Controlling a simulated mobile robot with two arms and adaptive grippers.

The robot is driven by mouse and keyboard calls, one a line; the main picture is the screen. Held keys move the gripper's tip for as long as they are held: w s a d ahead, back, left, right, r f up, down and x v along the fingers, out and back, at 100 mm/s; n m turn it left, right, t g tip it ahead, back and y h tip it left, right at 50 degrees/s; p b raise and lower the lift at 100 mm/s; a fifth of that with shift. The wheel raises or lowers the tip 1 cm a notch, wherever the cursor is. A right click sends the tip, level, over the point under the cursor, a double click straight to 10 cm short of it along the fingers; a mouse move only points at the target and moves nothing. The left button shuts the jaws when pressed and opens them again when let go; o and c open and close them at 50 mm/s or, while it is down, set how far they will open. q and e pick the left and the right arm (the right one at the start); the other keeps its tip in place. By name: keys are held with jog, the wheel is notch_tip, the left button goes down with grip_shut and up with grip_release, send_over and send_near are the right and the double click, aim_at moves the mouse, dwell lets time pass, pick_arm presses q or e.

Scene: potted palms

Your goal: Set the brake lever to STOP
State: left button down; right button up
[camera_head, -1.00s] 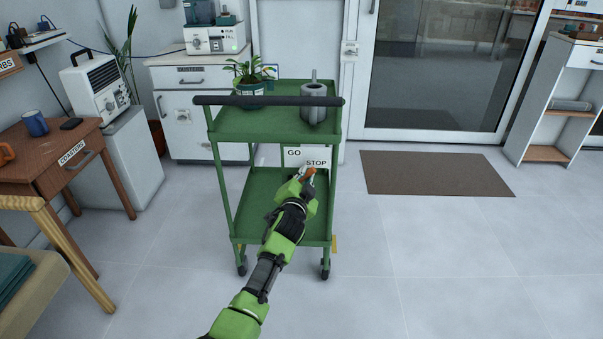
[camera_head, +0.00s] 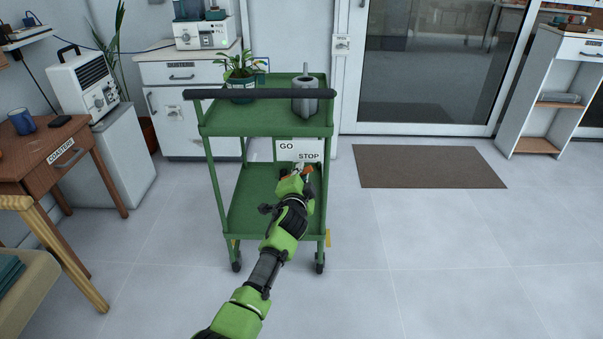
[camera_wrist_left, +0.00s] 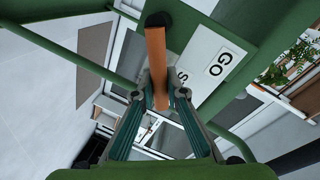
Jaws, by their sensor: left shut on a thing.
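The green cart (camera_head: 262,122) stands ahead, with a white sign reading GO on the left and STOP on the right (camera_head: 287,145) under its top shelf. My left gripper (camera_head: 303,172) is at the sign's lower right, just below STOP. In the left wrist view the gripper (camera_wrist_left: 160,98) is shut on the orange brake lever (camera_wrist_left: 156,55). The lever runs from a dark pivot at the top down between the fingers. The GO label (camera_wrist_left: 226,64) is clear to its right; the STOP label is mostly hidden behind the lever and a finger.
A potted plant (camera_head: 241,75) and a grey watering can (camera_head: 305,97) stand on the cart's top shelf, behind a dark handle bar (camera_head: 260,94). A wooden desk (camera_head: 75,165) is at the left. The floor right of the cart is clear, with a brown mat (camera_head: 425,167).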

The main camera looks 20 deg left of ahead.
pick_arm(q)
jog(key=c, duration=2)
grip_release()
jog(key=shift+s, duration=0.1)
jog(key=v, duration=1.2)
